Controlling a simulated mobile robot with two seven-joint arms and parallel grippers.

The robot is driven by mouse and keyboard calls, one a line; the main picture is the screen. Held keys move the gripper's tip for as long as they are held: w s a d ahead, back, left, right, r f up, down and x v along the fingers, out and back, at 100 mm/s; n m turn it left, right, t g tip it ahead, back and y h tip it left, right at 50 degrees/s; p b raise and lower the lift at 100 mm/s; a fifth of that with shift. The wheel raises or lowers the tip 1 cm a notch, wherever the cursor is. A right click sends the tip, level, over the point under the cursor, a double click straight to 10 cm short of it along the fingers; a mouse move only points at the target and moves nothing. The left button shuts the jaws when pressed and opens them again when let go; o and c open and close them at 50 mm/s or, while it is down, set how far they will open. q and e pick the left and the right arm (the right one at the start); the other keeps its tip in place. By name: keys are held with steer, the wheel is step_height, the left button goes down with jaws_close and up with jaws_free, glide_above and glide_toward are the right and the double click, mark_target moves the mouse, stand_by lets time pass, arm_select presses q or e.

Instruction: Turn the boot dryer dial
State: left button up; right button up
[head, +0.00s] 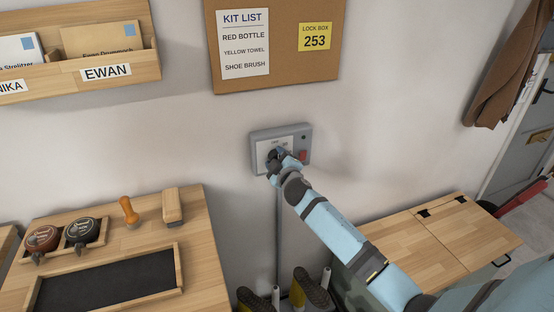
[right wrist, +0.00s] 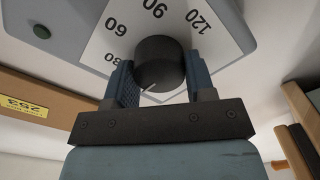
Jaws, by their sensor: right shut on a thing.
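The boot dryer control box (head: 298,134) is a grey unit on the wall in the head view, with a light face plate and a red switch (head: 303,155). In the right wrist view its face plate (right wrist: 113,47) shows the numbers 30, 60, 90 and 120 around a black round dial (right wrist: 160,62). My right gripper (head: 275,156) is at the box and covers the dial in the head view. In the right wrist view my right gripper (right wrist: 158,80) has one finger on each side of the dial and is shut on it. My left gripper is not in view.
Boots (head: 312,288) stand on the floor below the box. A wooden table (head: 200,235) with polish tins, brushes and a dark-lined tray (head: 178,268) is at left. A wooden bench (head: 465,232) is at right. A corkboard (head: 285,70) hangs above the box.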

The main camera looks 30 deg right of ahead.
steer(key=o, duration=0.9)
steer(key=shift+s, duration=0.1)
steer(key=shift+v, duration=6.85)
steer(key=shift+d, duration=0.1)
steer(key=shift+f, duration=0.1)
